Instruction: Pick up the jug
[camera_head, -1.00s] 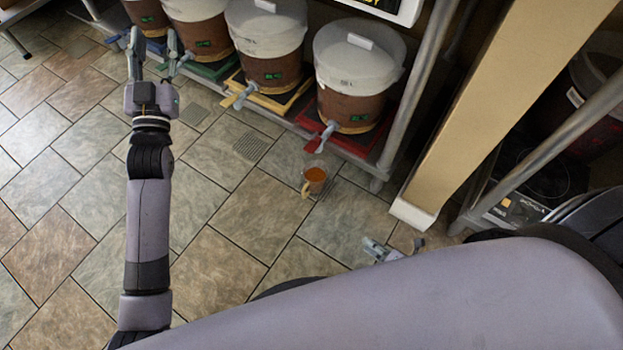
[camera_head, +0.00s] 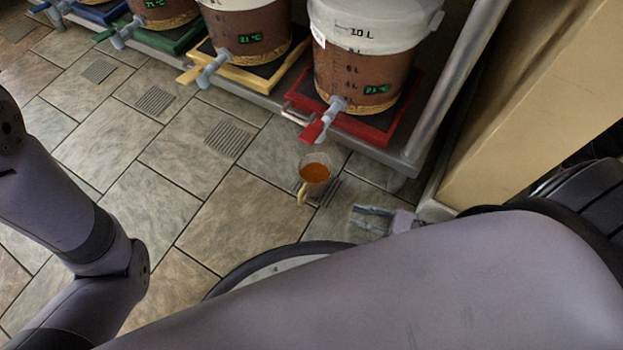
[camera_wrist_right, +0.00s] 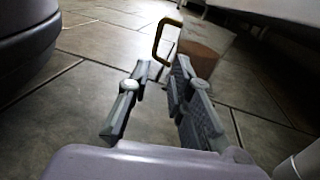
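The jug (camera_head: 316,174) is a small clear vessel with orange-brown liquid and a yellowish handle. It stands upright on the tiled floor in front of the red tray. In the right wrist view the jug (camera_wrist_right: 206,42) is beyond the fingertips, a little right of centre, with its handle on the left. My right gripper (camera_head: 360,219) is low near the floor, to the right of the jug and apart from it. In the wrist view the right gripper (camera_wrist_right: 162,72) is open and empty. My left arm shows at the left edge, but its gripper is out of view.
Several ferment buckets with taps stand on coloured trays along a low metal shelf. The nearest bucket (camera_head: 365,65) is on the red tray (camera_head: 398,118), its red-handled tap (camera_head: 322,122) jutting out above the jug. A beige panel (camera_head: 530,110) stands at right. Floor left of the jug is clear.

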